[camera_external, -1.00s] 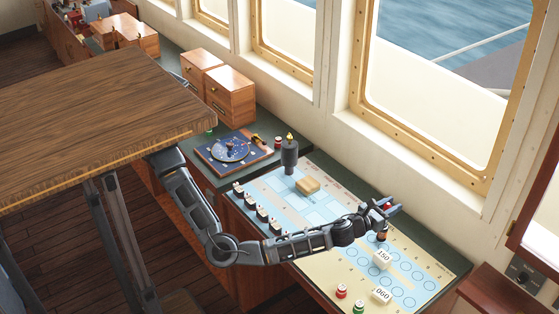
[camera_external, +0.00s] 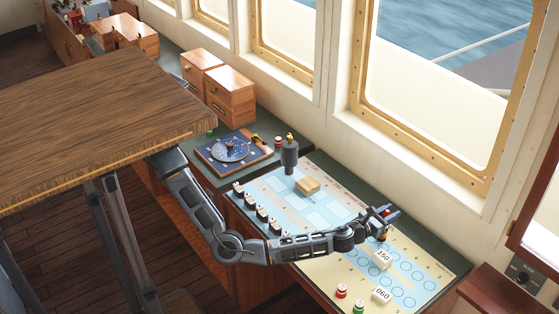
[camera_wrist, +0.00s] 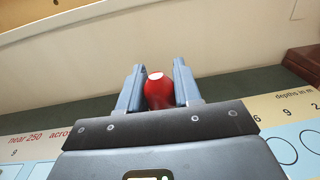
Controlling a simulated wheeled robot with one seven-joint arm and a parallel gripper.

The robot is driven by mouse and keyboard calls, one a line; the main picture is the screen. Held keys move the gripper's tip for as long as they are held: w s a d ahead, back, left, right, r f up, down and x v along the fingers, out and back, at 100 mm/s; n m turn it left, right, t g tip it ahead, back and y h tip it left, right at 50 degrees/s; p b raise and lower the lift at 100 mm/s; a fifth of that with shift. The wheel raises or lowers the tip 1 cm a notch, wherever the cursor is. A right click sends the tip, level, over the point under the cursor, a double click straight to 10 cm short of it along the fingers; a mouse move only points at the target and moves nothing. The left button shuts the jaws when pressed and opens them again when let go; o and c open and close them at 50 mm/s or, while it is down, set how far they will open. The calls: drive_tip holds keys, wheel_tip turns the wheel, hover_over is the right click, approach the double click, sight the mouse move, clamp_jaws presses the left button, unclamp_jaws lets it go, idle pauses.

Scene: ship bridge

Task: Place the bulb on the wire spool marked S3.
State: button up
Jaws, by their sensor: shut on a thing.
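My gripper (camera_external: 382,214) is over the far right part of the chart board in the external view. It is shut on a red rounded thing, seemingly the bulb (camera_wrist: 158,92), which shows between the two fingers in the wrist view with a white patch on top. Just under the gripper, a small dark and orange piece (camera_external: 383,237), possibly a wire spool, is partly hidden. I cannot tell whether the bulb touches it. No S3 mark can be read.
White blocks marked 150 (camera_external: 383,258) and 060 (camera_external: 381,294) stand on the chart board (camera_external: 415,283). A red piece (camera_external: 342,290) and a green piece (camera_external: 358,307) are near its front edge. A wall rises behind.

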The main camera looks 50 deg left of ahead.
drive_tip(key=o, duration=1)
drive_tip(key=shift+r, duration=0.1)
drive_tip(key=s, duration=1.2)
drive_tip(key=shift+a, duration=0.35)
